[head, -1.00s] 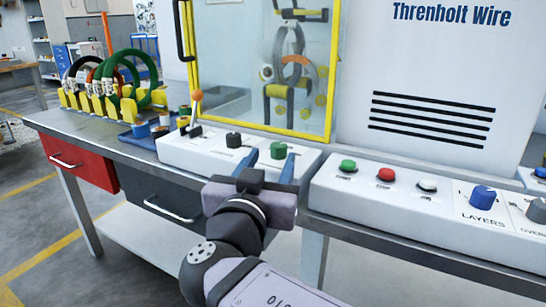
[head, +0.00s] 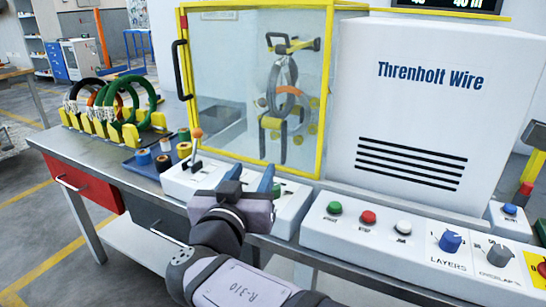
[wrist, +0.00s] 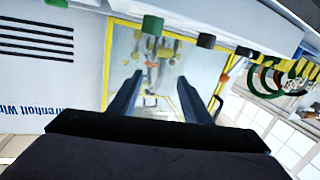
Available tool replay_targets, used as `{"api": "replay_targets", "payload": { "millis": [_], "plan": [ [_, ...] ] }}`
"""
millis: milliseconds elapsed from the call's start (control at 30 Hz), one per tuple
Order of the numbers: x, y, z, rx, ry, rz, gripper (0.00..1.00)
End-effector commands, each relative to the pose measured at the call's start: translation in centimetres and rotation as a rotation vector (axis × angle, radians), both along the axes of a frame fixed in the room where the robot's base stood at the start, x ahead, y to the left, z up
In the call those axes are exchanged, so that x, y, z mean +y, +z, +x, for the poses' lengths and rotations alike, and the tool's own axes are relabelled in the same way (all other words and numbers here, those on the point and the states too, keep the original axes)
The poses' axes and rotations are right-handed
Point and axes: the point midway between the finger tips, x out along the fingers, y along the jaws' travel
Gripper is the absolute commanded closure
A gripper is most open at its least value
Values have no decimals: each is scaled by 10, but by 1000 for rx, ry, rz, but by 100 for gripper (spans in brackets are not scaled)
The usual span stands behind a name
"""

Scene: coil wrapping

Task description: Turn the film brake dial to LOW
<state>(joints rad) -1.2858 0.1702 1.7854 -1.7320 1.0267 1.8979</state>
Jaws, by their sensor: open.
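The left control box (head: 176,185) on the bench carries a lever, a black knob and a green knob (head: 277,190). In the wrist view, which is upside down, the green knob (wrist: 152,25) and the black knob (wrist: 205,40) show near the top, beyond the fingers. I cannot read any label there, so I cannot tell which one is the film brake dial or its setting. My gripper (head: 251,178) is open and empty, in front of this box; it hides the black knob and partly the green one in the head view. Its blue fingers (wrist: 160,97) touch no knob in the wrist view.
The orange-tipped lever (head: 196,134) stands left of my gripper. The yellow-framed glass enclosure (head: 215,75) rises behind. The right control box (head: 315,232) has push buttons and a blue LAYERS dial (head: 450,241). Spools (head: 163,162) and coils on a yellow rack (head: 130,137) lie left.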

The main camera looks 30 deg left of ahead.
Motion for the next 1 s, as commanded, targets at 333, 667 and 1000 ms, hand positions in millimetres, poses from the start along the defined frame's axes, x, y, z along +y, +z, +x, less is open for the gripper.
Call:
{"api": "replay_targets", "payload": {
  "millis": [333, 667, 1000],
  "plan": [
    [23, 27, 3, 80, -13, -131, 56],
    [7, -33, 3, 265, -170, -137, 56],
    [-13, -39, 0, 336, -290, 36, 56]
  ]
}}
